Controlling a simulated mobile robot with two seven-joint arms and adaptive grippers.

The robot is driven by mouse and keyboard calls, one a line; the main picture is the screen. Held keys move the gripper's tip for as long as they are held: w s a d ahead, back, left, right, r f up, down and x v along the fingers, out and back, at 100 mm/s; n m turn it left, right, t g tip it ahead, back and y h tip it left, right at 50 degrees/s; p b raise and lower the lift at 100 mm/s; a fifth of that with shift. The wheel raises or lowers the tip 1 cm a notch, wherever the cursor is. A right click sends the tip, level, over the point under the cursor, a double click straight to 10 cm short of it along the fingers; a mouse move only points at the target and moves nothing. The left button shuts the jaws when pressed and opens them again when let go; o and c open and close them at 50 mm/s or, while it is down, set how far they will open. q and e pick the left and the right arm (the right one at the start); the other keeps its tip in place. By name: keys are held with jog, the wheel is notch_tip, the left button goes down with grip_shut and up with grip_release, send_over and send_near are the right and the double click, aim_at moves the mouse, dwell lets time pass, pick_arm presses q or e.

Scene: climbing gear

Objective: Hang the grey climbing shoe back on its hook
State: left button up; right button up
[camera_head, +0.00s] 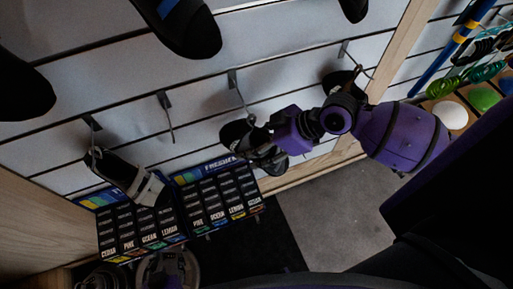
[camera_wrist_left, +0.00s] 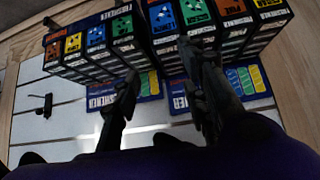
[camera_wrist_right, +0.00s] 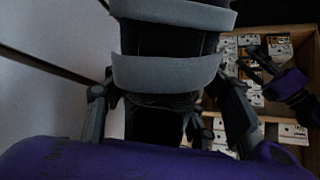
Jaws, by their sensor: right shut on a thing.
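The grey climbing shoe (camera_head: 238,134), dark with light grey straps, is below a metal hook (camera_head: 233,84) on the slatted wall. A small loop at its upper end is close under the hook's tip; I cannot tell if they touch. My right gripper (camera_head: 264,152) is shut on the shoe. In the right wrist view the shoe (camera_wrist_right: 170,75) fills the space between my fingers, its two grey straps facing the camera.
A pale shoe (camera_head: 125,175) hangs on the left hook; the hook (camera_head: 166,108) beside it is bare. Racks of small boxes (camera_head: 215,197) stand out below. Another dark shoe (camera_head: 343,80) hangs to the right. Several shoes hang above. A wooden post (camera_head: 405,45) bounds the wall.

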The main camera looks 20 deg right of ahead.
jog(key=shift+w+a+f+b, duration=0.1)
jog(key=shift+w+f+b, duration=0.2)
jog(key=shift+w, duration=0.65)
jog(key=shift+w+f+b, duration=0.1)
jog(key=shift+w+b, duration=0.3)
jog(key=shift+w, duration=0.55)
jog(key=shift+w+a+f+b, duration=0.1)
jog(key=shift+w+f+b, duration=0.2)
jog(key=shift+w, duration=0.65)
jog(key=shift+r, duration=0.1)
jog(key=o, duration=1.6)
jog(key=shift+c, duration=0.2)
jog(key=shift+d, duration=0.1)
jog(key=v, duration=1.2)
